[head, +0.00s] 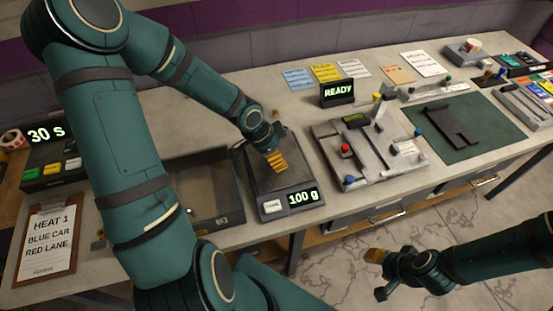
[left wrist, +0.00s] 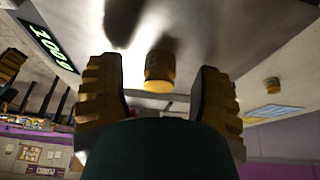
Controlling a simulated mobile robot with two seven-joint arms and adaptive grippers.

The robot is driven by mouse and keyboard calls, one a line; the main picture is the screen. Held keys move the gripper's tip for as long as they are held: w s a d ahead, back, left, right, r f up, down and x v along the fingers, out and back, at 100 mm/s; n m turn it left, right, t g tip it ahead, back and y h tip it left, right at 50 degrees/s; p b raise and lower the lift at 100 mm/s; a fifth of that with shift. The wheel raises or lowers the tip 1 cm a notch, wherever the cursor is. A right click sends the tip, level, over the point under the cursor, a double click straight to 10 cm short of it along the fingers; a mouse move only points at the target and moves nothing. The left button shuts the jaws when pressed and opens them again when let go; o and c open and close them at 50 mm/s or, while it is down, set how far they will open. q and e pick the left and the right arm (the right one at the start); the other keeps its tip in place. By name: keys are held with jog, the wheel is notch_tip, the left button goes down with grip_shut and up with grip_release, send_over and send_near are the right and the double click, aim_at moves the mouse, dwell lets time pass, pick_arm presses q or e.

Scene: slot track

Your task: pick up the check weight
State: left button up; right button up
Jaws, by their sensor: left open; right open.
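The check weight (left wrist: 159,72) is a small brass-yellow cylinder standing on the plate of the scale (head: 306,197), which reads 100 g. In the left wrist view it sits between the two yellow finger pads with a clear gap on each side, slightly beyond the tips. My left gripper (head: 276,161) is open, pointing down over the scale plate, and hides the weight in the head view. My right gripper (head: 376,256) is open and empty, out over the floor in front of the table.
A dark open tray (head: 222,206) lies left of the scale. The grey fixture board (head: 370,160) and the READY display (head: 338,93) are to its right. In the left wrist view, another small brass piece (left wrist: 271,84) stands apart on the tabletop. A clipboard (head: 47,241) lies at far left.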

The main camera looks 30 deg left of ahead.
pick_arm(q)
jog(key=shift+f, duration=0.15)
pick_arm(e)
jog(key=shift+s, duration=0.1)
pick_arm(q)
grip_shut()
